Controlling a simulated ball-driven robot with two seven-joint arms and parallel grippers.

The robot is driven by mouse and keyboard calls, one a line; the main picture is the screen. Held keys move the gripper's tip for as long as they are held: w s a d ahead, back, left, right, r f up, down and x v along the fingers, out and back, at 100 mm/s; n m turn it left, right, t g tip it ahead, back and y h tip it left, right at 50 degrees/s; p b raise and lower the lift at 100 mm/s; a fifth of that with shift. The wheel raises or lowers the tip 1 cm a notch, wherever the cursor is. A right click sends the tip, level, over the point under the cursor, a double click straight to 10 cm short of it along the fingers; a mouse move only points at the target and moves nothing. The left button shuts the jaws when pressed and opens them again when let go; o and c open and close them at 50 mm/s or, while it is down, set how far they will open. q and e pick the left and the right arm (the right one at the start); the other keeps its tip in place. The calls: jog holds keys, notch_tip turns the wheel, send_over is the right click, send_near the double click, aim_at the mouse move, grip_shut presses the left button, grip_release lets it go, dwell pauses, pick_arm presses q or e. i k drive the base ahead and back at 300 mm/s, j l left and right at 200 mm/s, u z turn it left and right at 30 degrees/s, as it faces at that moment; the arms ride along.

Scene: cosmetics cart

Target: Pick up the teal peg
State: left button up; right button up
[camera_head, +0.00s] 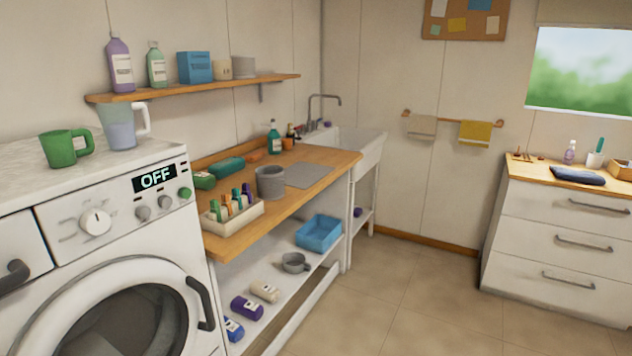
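I cannot single out a teal peg for sure. A cream tray (233,222) at the front of the wooden counter holds several small upright pieces with coloured tops; some are greenish or teal, others orange, purple and blue. They are too small to tell whether they are pegs. A thin teal-green upright item (600,144) also stands in a white cup (594,160) on the far-right dresser. Neither of my grippers is in view.
The wooden counter (325,163) also bears a grey pot (270,184), a grey mat (309,175) and a teal bottle (274,140). A washing machine (110,255) stands at left front. A drawer dresser (555,243) stands at right. The tiled floor (410,300) between is clear.

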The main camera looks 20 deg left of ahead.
aim_at(236, 196)
jog(key=i+l, duration=0.1)
jog(key=i, duration=0.65)
jog(key=i+l, duration=0.15)
jog(key=i, duration=0.55)
